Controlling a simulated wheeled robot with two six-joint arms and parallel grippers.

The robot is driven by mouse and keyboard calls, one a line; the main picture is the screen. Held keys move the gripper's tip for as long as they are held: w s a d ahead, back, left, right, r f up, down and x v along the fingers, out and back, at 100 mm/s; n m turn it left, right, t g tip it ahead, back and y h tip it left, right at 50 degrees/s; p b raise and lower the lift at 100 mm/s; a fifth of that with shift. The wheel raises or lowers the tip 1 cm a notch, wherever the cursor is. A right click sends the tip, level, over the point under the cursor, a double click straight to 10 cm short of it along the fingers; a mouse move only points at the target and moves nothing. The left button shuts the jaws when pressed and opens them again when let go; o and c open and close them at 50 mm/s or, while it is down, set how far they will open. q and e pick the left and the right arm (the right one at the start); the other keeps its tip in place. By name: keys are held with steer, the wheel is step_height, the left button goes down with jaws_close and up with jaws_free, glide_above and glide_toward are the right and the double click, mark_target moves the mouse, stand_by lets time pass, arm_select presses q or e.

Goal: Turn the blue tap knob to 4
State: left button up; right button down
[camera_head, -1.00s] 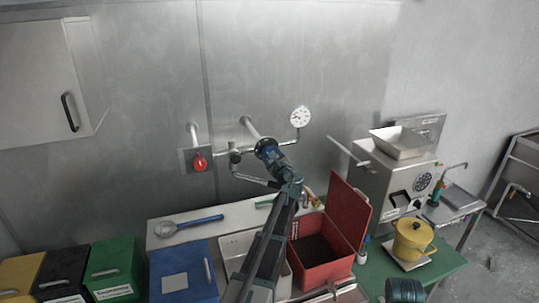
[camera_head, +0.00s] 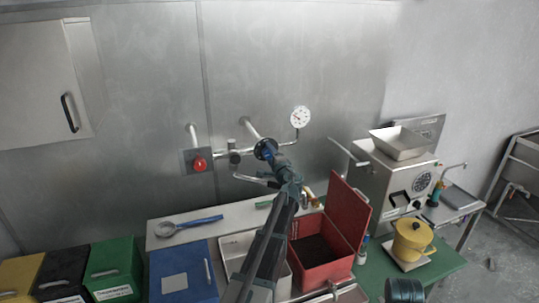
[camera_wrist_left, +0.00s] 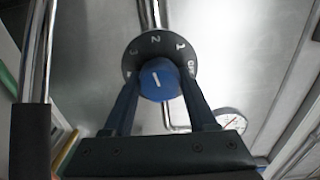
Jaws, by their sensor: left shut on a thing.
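The blue tap knob (camera_wrist_left: 160,80) is in the left wrist view, in front of a dark dial plate (camera_wrist_left: 157,47) with white marks including OFF, 1, 2 and 3. The white line on the knob points up, about toward the 2. My left gripper (camera_wrist_left: 158,88) is shut on the knob, one finger on each side. In the head view my left gripper (camera_head: 272,154) reaches up to the dial on the wall pipe and largely hides the knob.
A red knob (camera_head: 199,165) and a pressure gauge (camera_head: 300,117) are on the same pipework. Below stand an open red box (camera_head: 325,266) and a blue bin (camera_head: 184,270). A grinder (camera_head: 385,180) and a yellow pot (camera_head: 412,238) are to the right.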

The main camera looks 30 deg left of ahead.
arm_select(q)
steer(key=n, duration=0.6)
steer(key=shift+n, duration=0.3)
steer(key=n, duration=0.6)
steer(key=shift+s, duration=0.1)
stand_by(0.4)
steer(key=o, duration=1.4)
steer(key=shift+c, duration=0.2)
steer(key=v, duration=1.3)
steer(key=shift+s+d, duration=0.2)
steer(key=shift+d, duration=0.15)
